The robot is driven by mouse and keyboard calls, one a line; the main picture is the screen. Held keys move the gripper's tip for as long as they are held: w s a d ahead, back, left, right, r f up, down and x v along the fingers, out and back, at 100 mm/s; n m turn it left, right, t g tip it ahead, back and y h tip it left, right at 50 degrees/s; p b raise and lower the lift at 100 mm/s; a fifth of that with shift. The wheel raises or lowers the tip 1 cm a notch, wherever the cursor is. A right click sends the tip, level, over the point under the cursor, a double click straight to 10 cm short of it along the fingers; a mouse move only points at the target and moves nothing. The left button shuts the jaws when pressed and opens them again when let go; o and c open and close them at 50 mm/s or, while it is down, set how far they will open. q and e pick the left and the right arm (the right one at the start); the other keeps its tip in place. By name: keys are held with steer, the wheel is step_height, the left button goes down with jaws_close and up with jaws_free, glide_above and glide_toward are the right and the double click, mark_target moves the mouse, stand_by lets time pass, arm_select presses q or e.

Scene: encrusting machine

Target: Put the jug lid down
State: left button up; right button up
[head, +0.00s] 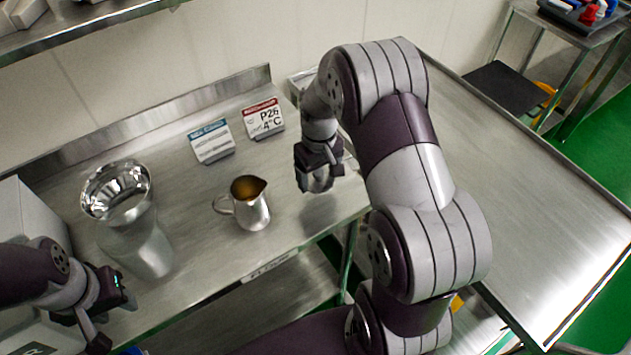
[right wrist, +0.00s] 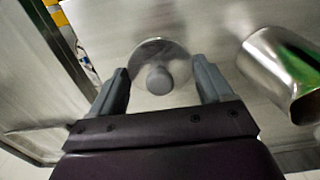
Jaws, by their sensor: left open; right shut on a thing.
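The jug lid (right wrist: 145,52) is a round metal disc with a grey knob, between the fingers of my right gripper (right wrist: 160,82). In the head view my right gripper (head: 318,178) is shut on the lid and points down near the table's right end, to the right of the jug. The metal jug (head: 254,213) stands upright and uncovered on the steel table, with brown contents showing. It also shows in the right wrist view (right wrist: 262,62). My left gripper (head: 122,297) is open and empty at the lower left.
A shiny steel bowl (head: 130,207) sits on a tall metal vessel (head: 148,250) left of the jug. Two small signs, blue (head: 212,142) and red (head: 263,118), stand behind the jug. The steel table (head: 190,285) has clear room around the jug. Another steel surface (head: 540,210) lies at right.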

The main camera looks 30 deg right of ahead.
mark_target(314, 184)
steer(key=shift+w+a+f, duration=0.3)
steer(key=shift+w, duration=0.15)
steer(key=shift+f, duration=2.05)
steer(key=shift+f, duration=0.1)
